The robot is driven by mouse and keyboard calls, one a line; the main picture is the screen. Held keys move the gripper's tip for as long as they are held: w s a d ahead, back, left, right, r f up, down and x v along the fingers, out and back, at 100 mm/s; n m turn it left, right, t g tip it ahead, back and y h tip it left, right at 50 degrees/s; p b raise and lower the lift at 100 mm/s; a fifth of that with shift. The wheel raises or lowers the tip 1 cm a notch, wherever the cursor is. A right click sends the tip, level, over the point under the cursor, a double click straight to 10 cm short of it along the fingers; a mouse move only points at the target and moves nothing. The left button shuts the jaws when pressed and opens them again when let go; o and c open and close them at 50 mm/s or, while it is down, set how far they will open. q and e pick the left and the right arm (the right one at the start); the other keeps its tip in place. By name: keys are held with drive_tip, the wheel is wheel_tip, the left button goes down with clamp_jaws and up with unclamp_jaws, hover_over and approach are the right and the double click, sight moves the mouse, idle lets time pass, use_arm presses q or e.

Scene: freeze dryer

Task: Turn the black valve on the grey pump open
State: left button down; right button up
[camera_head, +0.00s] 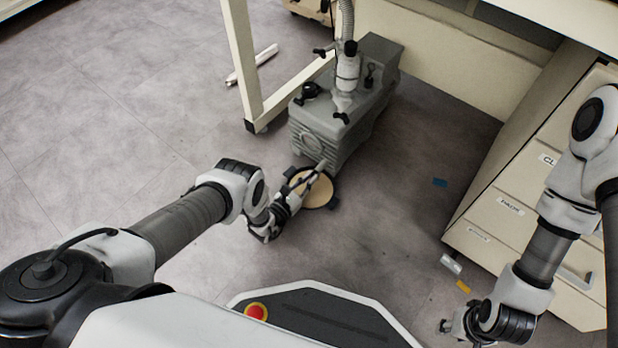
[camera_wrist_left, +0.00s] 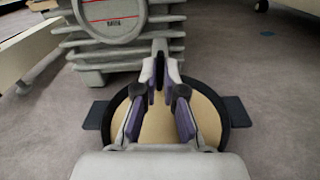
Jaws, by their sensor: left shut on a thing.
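The grey pump (camera_head: 330,130) stands on the floor under the bench, and its ribbed front fills the top of the left wrist view (camera_wrist_left: 118,48). My left gripper (camera_head: 321,171) is at the low front of the pump, above a round tan pan. In the left wrist view its fingers (camera_wrist_left: 160,62) converge and are shut on a small dark part, the black valve (camera_wrist_left: 159,73), mostly hidden between the fingertips. How far the valve is turned cannot be seen. My right gripper (camera_head: 460,322) is low at the right, away from the pump, its fingers too small to read.
The tan pan with a dark rim (camera_wrist_left: 206,118) lies on the floor below my left gripper. Bench legs (camera_head: 241,60) stand left of the pump, and white drawers (camera_head: 500,205) stand to the right. A hose (camera_head: 347,20) rises from the pump.

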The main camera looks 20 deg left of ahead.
use_arm(q)
drive_tip(key=shift+n, duration=0.8)
drive_tip(key=c, duration=1.3)
unclamp_jaws()
drive_tip(key=shift+s, duration=0.1)
drive_tip(key=v, duration=1.1)
drive_tip(key=shift+s+a, duration=0.15)
drive_tip(key=shift+s, duration=0.25)
